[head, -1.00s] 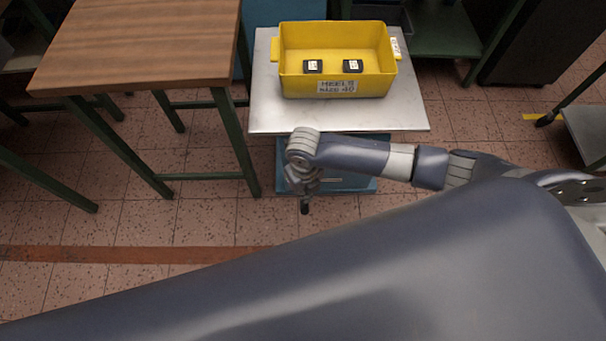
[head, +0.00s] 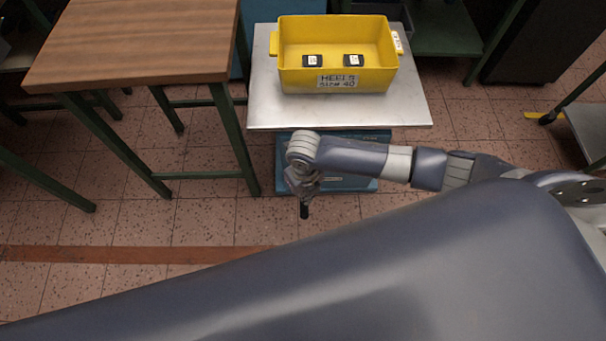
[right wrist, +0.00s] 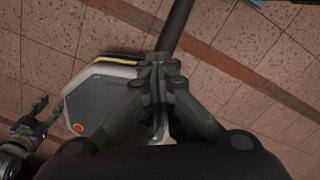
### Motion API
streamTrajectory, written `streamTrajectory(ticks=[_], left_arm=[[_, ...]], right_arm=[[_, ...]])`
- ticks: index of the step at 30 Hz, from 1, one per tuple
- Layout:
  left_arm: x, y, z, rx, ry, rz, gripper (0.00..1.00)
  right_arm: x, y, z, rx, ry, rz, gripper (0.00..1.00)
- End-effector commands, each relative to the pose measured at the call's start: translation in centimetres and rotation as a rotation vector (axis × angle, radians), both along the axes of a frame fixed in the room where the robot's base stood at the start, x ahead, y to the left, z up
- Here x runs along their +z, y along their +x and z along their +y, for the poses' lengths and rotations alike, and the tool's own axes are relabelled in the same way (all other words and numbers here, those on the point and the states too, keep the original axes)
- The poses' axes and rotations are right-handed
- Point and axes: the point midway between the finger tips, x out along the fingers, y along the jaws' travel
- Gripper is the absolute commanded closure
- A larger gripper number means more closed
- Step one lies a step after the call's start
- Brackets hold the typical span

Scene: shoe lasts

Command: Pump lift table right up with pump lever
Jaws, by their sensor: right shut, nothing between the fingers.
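The right lift table has a bare metal top (head: 345,112) above a blue base (head: 350,182). My right gripper (head: 304,192) is low in front of the table's front edge, with its arm coming in from the right. In the right wrist view its fingers (right wrist: 160,95) are shut with nothing between them. A dark bar, seemingly the pump lever (right wrist: 177,28), runs from the fingertips to the top of that view; whether they touch is unclear. My left gripper (right wrist: 32,125) seems to show at that view's lower left; its jaw state is unclear.
A yellow bin (head: 337,80) labelled HEELS SIZE 40, with two black pieces inside, stands on the metal top. A wooden table (head: 140,40) with green legs is close on the left. Tiled floor (head: 210,215) in front is clear.

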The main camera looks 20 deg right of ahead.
Motion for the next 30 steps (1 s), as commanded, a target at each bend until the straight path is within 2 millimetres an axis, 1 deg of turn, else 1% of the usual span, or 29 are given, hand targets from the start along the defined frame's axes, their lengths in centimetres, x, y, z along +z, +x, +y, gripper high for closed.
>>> streamTrajectory(ticks=[1, 9, 12, 15, 17, 20, 27, 30], left_arm=[[-1.0, 0.0, 0.0, 0.000, 0.000, 0.000, 0.60], [-3.3, 0.0, 0.0, 0.000, 0.000, 0.000, 0.60], [-3.9, 0.0, -0.3, -0.002, -0.003, 0.001, 0.60], [-4.0, -0.2, -0.9, -0.002, -0.011, 0.000, 0.60], [-4.0, -0.2, -0.9, -0.002, -0.011, 0.000, 0.60], [-4.4, -0.2, -0.9, -0.003, -0.011, -0.001, 0.60], [-5.8, -0.1, -1.4, -0.001, -0.017, -0.001, 0.60], [-6.4, 0.0, -1.3, 0.001, -0.015, -0.002, 0.60]], right_arm=[[-1.4, -0.2, 0.1, 0.000, 0.001, 0.003, 1.00], [-4.7, -0.1, 0.2, 0.000, 0.005, 0.000, 1.00], [-5.6, -0.1, 0.3, 0.001, 0.006, 0.000, 1.00], [-5.9, -0.1, 0.3, 0.001, 0.007, -0.001, 1.00], [-6.0, -0.1, 0.3, 0.001, 0.007, -0.001, 1.00], [-6.6, -0.3, 0.4, 0.001, 0.006, 0.000, 1.00], [-9.4, -1.2, 0.7, 0.001, 0.006, 0.000, 1.00], [-10.5, -1.6, 0.8, 0.001, 0.008, -0.001, 1.00]])
